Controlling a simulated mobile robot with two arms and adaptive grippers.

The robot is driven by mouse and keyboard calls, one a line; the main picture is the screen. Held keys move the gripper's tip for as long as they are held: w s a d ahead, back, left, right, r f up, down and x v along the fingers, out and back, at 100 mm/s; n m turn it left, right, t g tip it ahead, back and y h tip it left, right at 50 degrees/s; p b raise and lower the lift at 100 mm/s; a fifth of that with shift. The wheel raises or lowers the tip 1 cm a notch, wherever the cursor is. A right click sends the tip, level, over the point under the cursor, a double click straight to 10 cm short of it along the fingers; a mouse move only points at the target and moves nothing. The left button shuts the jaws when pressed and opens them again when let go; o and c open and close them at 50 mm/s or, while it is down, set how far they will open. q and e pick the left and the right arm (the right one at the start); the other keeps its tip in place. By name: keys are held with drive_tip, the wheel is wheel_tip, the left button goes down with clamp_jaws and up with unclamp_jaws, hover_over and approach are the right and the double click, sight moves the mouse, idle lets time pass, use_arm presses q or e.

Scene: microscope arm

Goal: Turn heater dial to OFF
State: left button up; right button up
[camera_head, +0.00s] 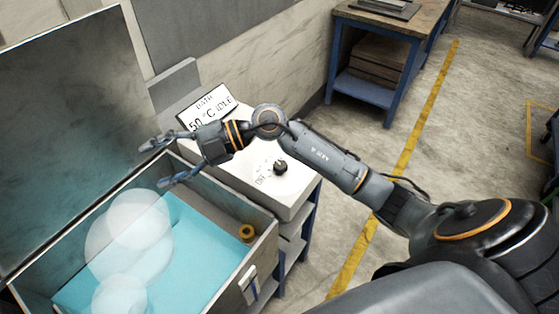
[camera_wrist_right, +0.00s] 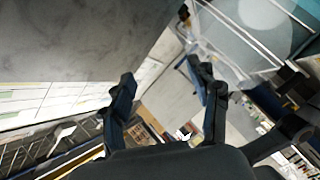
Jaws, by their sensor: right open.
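The heater dial (camera_head: 281,167) is a small black knob on top of the white control box (camera_head: 292,190). Small lettering is beside it, too small to read surely, and I cannot tell which way the knob points. The tilted display (camera_head: 208,108) on the box reads "BATH 50 °C IDLE". My right gripper (camera_head: 158,164) is open and empty, left of the dial and apart from it, over the back edge of the bath. Its two spread fingers also show in the right wrist view (camera_wrist_right: 161,74), with nothing between them. The dial cannot be made out there. My left gripper is not in view.
The open bath (camera_head: 256,254) holds blue water with pale translucent vapour above it; its raised lid (camera_head: 70,110) stands at the left. A brass-coloured fitting (camera_head: 246,233) is at the bath's right corner. A blue-framed workbench (camera_head: 385,30) stands at the back. The floor right of the box has yellow lines.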

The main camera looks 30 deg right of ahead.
drive_tip(key=w+d+f+g+h, duration=0.2)
drive_tip(key=d+f+h, duration=0.4)
drive_tip(key=d, duration=0.2)
drive_tip(key=m+g+h, duration=0.2)
drive_tip(key=m+h, duration=0.3)
drive_tip(key=h, duration=0.4)
approach(280, 165)
wheel_tip(280, 165, down, 7)
drive_tip(key=p, duration=0.4)
drive_tip(key=shift+a, duration=0.15)
drive_tip(key=shift+f, duration=0.85)
drive_tip(key=shift+c, duration=0.5)
drive_tip(key=c, duration=1.1)
